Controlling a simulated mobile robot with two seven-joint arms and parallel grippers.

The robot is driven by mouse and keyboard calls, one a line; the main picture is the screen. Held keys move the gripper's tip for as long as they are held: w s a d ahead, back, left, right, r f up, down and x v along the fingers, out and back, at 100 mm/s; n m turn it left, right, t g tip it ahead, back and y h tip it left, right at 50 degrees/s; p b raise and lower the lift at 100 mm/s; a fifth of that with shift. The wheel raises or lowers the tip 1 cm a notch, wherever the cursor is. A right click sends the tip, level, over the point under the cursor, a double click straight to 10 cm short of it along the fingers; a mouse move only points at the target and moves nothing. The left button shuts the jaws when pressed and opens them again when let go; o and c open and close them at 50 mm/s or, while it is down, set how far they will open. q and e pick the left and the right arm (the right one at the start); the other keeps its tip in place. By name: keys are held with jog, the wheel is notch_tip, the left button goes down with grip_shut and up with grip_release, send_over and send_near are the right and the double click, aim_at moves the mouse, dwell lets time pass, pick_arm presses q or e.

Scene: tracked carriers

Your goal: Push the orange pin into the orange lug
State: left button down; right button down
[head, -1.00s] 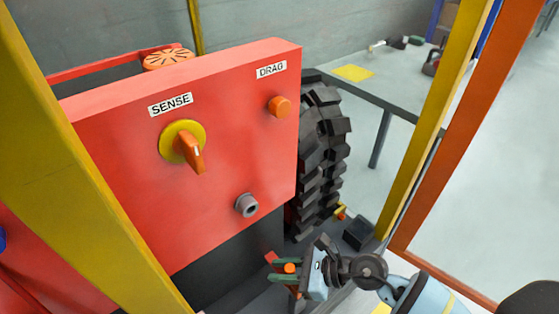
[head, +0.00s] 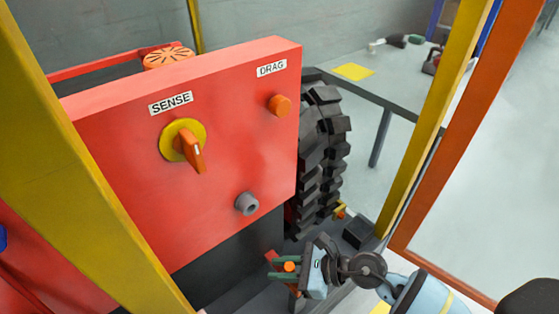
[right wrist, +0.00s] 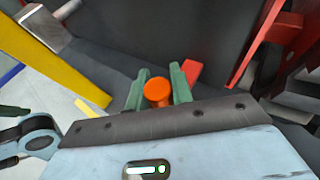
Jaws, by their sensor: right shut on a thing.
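My right gripper (head: 283,267) is low in the head view, below and right of the red panel. Its green fingers are shut on the orange pin (head: 289,267). In the right wrist view the pin's round orange head (right wrist: 157,91) shows between the two fingers; its shaft is hidden. A red-orange piece (right wrist: 192,72) shows just beyond the right finger, and part of it shows by the gripper in the head view (head: 271,256). I cannot tell whether this is the orange lug, or whether the pin touches it. My left gripper is not in view.
The red panel (head: 225,110) carries an orange switch (head: 192,150), an orange knob (head: 280,105) and a grey fitting (head: 246,203). A black track (head: 322,150) stands right of it. A yellow post (head: 435,120) rises right of my gripper. A grey table (head: 390,85) is behind.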

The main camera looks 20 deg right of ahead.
jog(key=shift+f, duration=0.1)
dwell(0.4)
jog(key=shift+f, duration=0.35)
jog(key=c, duration=1.1)
grip_release()
jog(key=shift+c, duration=0.2)
